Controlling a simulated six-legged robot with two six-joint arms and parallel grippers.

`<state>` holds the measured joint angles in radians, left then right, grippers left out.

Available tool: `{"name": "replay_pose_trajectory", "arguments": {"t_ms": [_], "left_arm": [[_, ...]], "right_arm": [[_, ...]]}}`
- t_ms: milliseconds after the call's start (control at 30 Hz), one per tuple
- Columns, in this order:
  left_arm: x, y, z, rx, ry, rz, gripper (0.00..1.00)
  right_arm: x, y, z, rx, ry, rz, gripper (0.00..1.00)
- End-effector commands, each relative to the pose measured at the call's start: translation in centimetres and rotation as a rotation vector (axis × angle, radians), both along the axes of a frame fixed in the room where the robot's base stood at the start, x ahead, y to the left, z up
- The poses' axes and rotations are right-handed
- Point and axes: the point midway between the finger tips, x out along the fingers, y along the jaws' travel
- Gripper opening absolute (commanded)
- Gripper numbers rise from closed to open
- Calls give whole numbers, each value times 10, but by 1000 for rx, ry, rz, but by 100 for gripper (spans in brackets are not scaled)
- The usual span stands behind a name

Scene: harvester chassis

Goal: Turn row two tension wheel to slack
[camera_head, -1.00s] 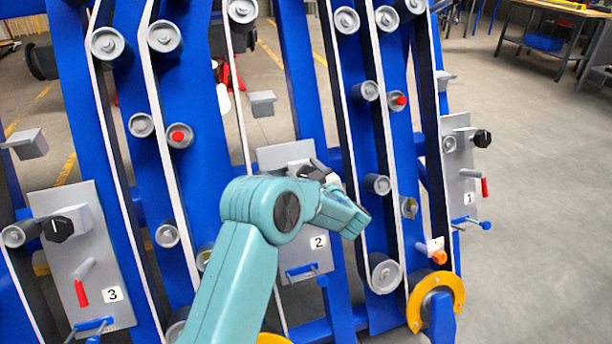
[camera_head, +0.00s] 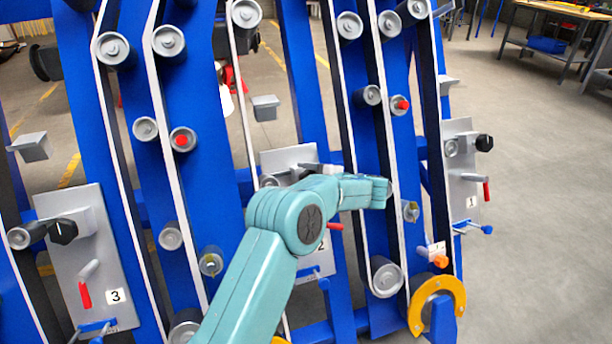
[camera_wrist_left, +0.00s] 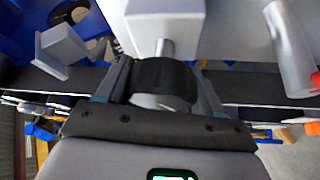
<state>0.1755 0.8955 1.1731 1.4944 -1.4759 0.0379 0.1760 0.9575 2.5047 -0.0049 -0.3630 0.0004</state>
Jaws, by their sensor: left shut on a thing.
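The row two panel (camera_head: 280,158) is a grey plate on the blue frame, with its label 2 mostly hidden behind my left arm. Its tension wheel is a black knob, hidden by my arm in the head view. In the left wrist view the black wheel (camera_wrist_left: 163,76) sits on a short grey shaft from a grey block. My left gripper (camera_wrist_left: 163,92) is shut on the wheel, with one finger on each side. In the head view only a dark part of the left gripper (camera_head: 314,168) shows above my teal wrist. My right gripper is not in view.
The row three panel (camera_head: 82,262) stands left with a black knob and red handle. The row one panel (camera_head: 462,180) stands right with a similar knob. A red-tipped handle (camera_head: 335,226) shows below my wrist. Belts and rollers surround the row two panel. Open floor lies right.

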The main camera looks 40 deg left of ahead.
Motion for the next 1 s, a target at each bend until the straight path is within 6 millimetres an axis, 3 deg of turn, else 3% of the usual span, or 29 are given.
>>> {"name": "replay_pose_trajectory", "arguments": {"t_ms": [600, 1000], "left_arm": [[-1, -3, -3, -219, -417, 271, 36], [-1, -4, -6, -288, -551, 359, 36]], "right_arm": [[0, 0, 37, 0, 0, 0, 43], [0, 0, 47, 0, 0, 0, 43]]}}
